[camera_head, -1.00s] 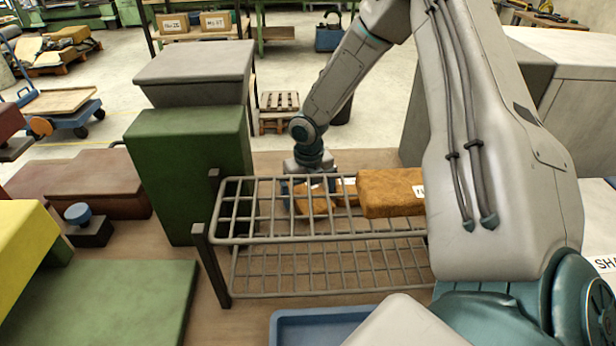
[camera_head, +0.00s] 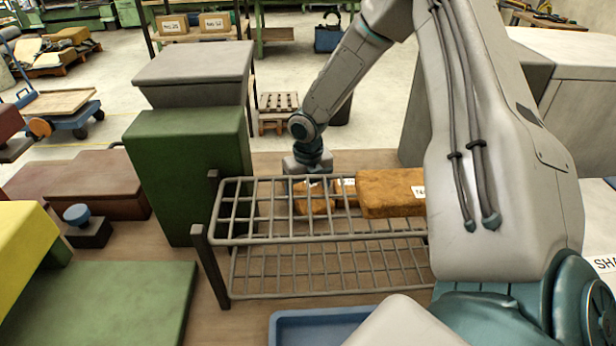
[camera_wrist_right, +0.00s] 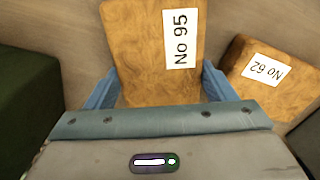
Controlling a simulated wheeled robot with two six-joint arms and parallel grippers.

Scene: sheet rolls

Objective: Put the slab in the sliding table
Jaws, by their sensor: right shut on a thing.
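The brown slab marked No 95 (camera_wrist_right: 140,45) is between the blue fingers of my right gripper (camera_wrist_right: 160,75) in the right wrist view. The gripper is shut on it. In the head view this slab (camera_head: 314,200) shows behind the bars of the wire rack, with my right gripper (camera_head: 309,166) at its far end. The rack bars hide part of the slab and the fingers. A flat green surface (camera_head: 110,300) lies at the lower left; I cannot tell whether it is the sliding table. My left gripper is not in view.
A second brown block marked No 62 (camera_head: 390,193) lies close to the right of the held slab. The wire rack (camera_head: 225,238) stands in front of both. A tall green block (camera_head: 190,170) stands to the left. A blue tray (camera_head: 300,325) is at the front.

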